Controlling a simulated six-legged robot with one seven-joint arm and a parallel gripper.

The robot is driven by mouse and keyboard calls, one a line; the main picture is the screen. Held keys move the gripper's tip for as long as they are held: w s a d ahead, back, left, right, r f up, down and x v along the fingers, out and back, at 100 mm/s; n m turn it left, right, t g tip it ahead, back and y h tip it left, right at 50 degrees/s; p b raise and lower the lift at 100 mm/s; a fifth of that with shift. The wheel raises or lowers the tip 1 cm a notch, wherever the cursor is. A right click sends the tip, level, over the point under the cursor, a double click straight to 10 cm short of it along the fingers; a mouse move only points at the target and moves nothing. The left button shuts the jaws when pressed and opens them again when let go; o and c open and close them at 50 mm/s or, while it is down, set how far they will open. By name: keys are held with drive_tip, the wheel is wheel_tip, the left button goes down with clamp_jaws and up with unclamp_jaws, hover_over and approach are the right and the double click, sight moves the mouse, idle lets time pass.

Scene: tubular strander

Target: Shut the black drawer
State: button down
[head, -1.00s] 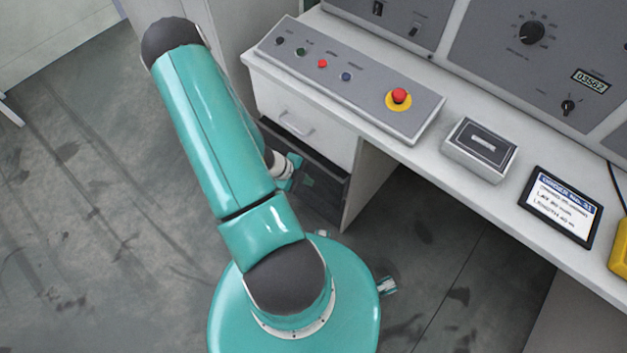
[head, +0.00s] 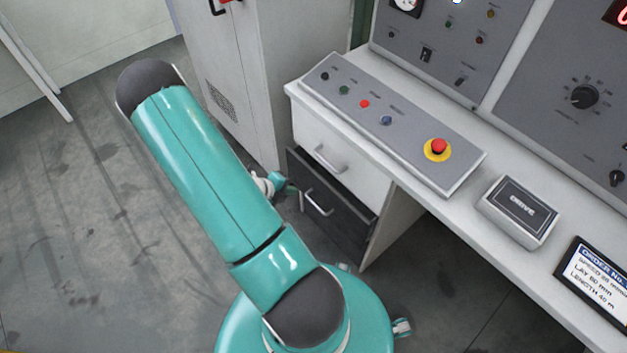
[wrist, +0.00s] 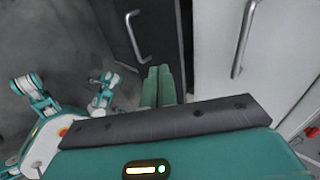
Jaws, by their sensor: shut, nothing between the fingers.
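The black drawer (head: 345,222) is the lower drawer under the desk, below a white drawer (head: 345,165). Its front seems to stand slightly proud of the white one, with a thin dark strip between them; I cannot tell the exact gap. Its metal handle (head: 318,203) is in clear view. In the wrist view the black front (wrist: 112,22) stands left of the white drawer (wrist: 212,50). My gripper (wrist: 161,72) is shut and empty, its fingertips close before the black front's right part. In the head view my gripper (head: 289,188) is left of the handle, partly hidden by my arm.
A grey cabinet (head: 235,90) stands left of the drawers. The desk above carries a button panel (head: 395,120), a drive box (head: 518,210) and an order tablet (head: 595,285). Open floor (head: 80,230) lies to the left.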

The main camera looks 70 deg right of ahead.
drive_tip(key=w, duration=0.2)
approach(318, 182)
wheel_tip(318, 182, down, 4)
drive_tip(key=s+d, duration=0.2)
drive_tip(key=shift+s+d+r+t+h, duration=0.15)
drive_tip(key=shift+d+t+h, duration=0.15)
drive_tip(key=shift+d, duration=0.05)
drive_tip(key=shift+s+d, duration=0.15)
drive_tip(key=shift+d, duration=0.15)
drive_tip(key=d, duration=0.1)
drive_tip(key=s+d, duration=0.2)
drive_tip(key=d, duration=0.1)
drive_tip(key=shift+s+d+r, duration=0.1)
drive_tip(key=shift+s+d, duration=0.1)
drive_tip(key=shift+d, duration=0.15)
